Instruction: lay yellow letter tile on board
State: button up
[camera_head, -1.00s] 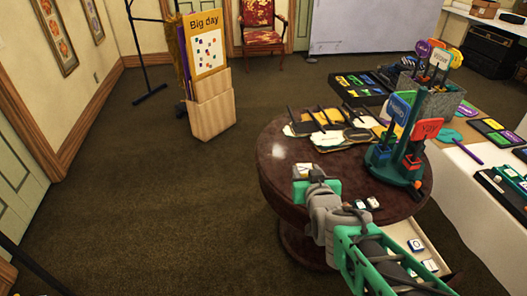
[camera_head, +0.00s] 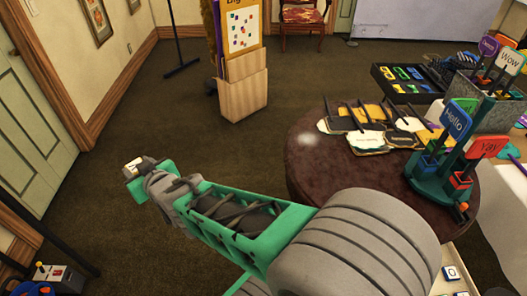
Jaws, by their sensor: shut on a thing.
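My gripper (camera_head: 134,172) is at the left, above the carpet and clear of the round table. It is shut on a small pale tile (camera_head: 130,166), mostly covered by the fingers. Its letter cannot be read, and I cannot make out its colour well. A yellow-framed board (camera_head: 243,30) with several small coloured tiles on its white face stands at the back, cut by the top edge. My gripper is well apart from it, lower and to the left. I cannot tell whether this is the task's board.
The round brown table (camera_head: 310,165) holds paper signs on sticks (camera_head: 370,138) and a green sign stand (camera_head: 428,180). A wooden holder (camera_head: 243,92) stands below the board. A grey box with a red knob (camera_head: 50,274) shows at lower left. Open carpet lies between.

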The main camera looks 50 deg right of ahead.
jog(key=s+d+f+m+g+h+b, duration=0.1)
jog(key=s+d+f+m+h+b, duration=0.25)
jog(key=d, duration=0.55)
jog(key=s+d+f+m+g+h+b, duration=0.2)
jog(key=d+h+b, duration=0.15)
jog(key=d, duration=0.45)
jog(key=s+d+f+m+g+h+b, duration=0.1)
jog(key=s+d+f+m+h+b, duration=0.2)
jog(key=d, duration=0.6)
jog(key=s+d+f+m+g+h+b, duration=0.2)
jog(key=s+d+m+g+b, duration=0.25)
jog(key=s+d, duration=0.55)
jog(key=s+d+f+m+g+h+b, duration=0.2)
jog(key=s+d+m+g+b, duration=0.3)
jog(key=s, duration=0.9)
jog(key=b, duration=0.2)
send_over(321, 171)
jog(key=shift+g, duration=0.25)
jog(key=f, duration=0.9)
jog(key=shift+s+a, duration=0.2)
jog(key=shift+a, duration=0.15)
jog(key=shift+w+d+f, duration=0.15)
jog(key=shift+d+f, duration=0.05)
jog(key=shift+f, duration=0.15)
jog(key=shift+f+b, duration=0.5)
jog(key=shift+f, duration=1.2)
jog(key=o, duration=1.4)
jog(key=shift+c, duration=0.2)
